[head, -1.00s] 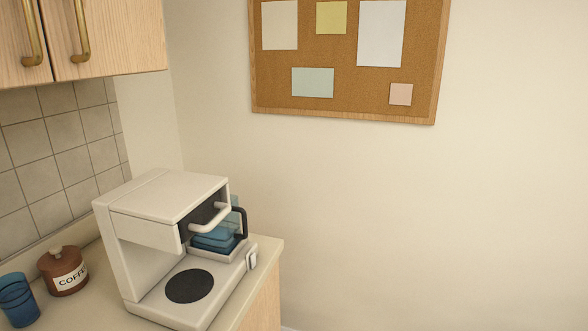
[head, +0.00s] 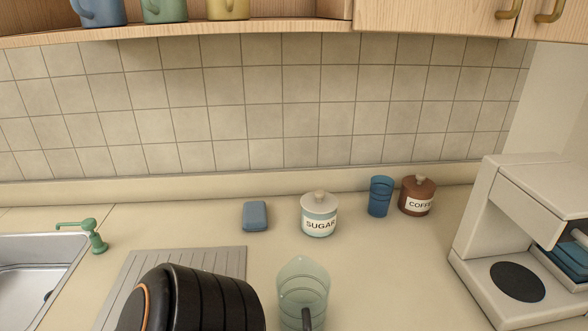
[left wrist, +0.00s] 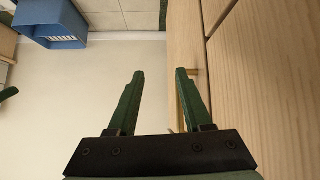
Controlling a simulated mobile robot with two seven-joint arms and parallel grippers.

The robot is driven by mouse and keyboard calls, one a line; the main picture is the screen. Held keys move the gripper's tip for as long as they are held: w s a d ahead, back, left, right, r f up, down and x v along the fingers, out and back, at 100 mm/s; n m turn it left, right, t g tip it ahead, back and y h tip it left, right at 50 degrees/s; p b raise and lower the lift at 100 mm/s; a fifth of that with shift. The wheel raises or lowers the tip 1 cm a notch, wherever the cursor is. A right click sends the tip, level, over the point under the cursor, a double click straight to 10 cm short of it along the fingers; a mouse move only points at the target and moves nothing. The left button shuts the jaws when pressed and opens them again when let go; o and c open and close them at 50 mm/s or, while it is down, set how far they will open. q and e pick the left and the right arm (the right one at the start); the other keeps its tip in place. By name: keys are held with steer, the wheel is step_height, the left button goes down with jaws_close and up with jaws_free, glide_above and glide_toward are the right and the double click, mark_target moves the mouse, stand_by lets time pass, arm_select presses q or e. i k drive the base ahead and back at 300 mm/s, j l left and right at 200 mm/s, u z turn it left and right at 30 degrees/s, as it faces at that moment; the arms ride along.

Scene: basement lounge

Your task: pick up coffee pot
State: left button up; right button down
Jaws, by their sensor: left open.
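A clear, pale green glass pot (head: 303,283) with a spout and a dark handle stands at the front of the counter in the head view; it looks like the coffee pot. Its bottom part is cut off by the picture edge. The white coffee machine (head: 482,235) is at the right, with its round black plate (head: 518,282) bare. My left gripper (left wrist: 160,73) shows in the left wrist view, its green fingers apart with nothing between them. Wood cabinet fronts are beside it. The gripper does not show in the head view, and my right gripper is in neither view.
A sugar jar (head: 319,216), blue cup (head: 380,196), coffee jar (head: 417,196) and blue-grey block (head: 255,216) stand along the back. A ribbed drainer (head: 215,262) and sink (head: 35,265) are left. A blue box (left wrist: 50,25) shows in the left wrist view.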

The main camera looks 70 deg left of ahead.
mark_target(303, 285)
steer(key=k, duration=0.85)
steer(key=k+u, duration=0.1)
steer(key=u, duration=0.3)
steer(key=k+u, duration=0.1)
steer(key=u, duration=0.25)
steer(key=k+j+u, duration=0.1)
steer(key=u, duration=0.3)
steer(key=l+u, duration=0.25)
steer(key=u, duration=0.15)
steer(key=l+u, duration=0.35)
steer(key=i+l, duration=0.25)
steer(key=l, duration=0.15)
steer(key=i+l, duration=0.25)
steer(key=l, duration=0.15)
